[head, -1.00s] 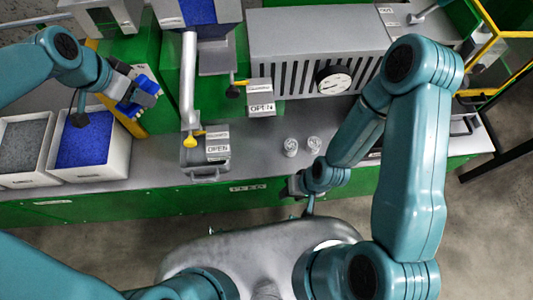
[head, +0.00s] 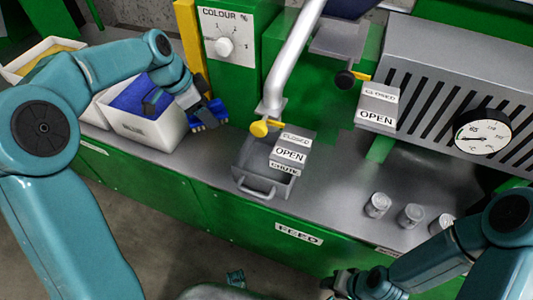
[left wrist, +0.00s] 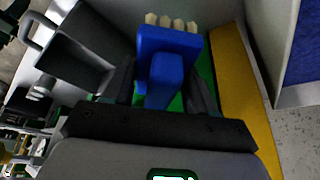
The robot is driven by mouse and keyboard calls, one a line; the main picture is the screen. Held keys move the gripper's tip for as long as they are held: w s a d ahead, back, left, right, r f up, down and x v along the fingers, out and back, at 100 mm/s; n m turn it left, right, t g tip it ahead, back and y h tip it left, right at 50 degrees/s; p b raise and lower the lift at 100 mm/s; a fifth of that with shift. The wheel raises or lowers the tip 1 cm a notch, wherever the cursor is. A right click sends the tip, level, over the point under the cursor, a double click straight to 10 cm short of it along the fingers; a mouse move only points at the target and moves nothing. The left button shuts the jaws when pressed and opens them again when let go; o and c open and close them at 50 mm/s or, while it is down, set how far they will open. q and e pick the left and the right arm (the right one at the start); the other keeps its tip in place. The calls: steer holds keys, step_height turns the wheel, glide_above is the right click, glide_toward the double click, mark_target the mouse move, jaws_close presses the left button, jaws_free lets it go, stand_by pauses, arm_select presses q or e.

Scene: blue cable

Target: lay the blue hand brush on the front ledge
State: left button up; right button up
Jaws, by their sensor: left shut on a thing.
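The blue hand brush (head: 208,115) is in my left gripper (head: 204,108), just right of the blue-filled bin in the head view. In the left wrist view the brush (left wrist: 168,68) sits between the two dark fingers, its handle toward the palm and its pale bristle tufts at the far end. The grey front ledge (head: 214,160) runs along the top of the green front. The brush is over or close to it; I cannot tell if they touch. My right gripper (head: 345,283) is low at the bottom, dark and small, its opening unclear.
A white bin with blue contents (head: 150,130) stands left of the brush. A grey chute box (head: 262,180) with a handle stands to its right under a pipe (head: 295,55). Several small metal cylinders (head: 378,204) stand farther right. Ledge is bare between bin and chute box.

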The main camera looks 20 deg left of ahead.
mark_target(220, 144)
arm_select(q)
step_height(220, 144, down, 10)
steer(key=b, duration=0.3)
steer(key=shift+f, duration=0.1)
steer(key=o, duration=1.1)
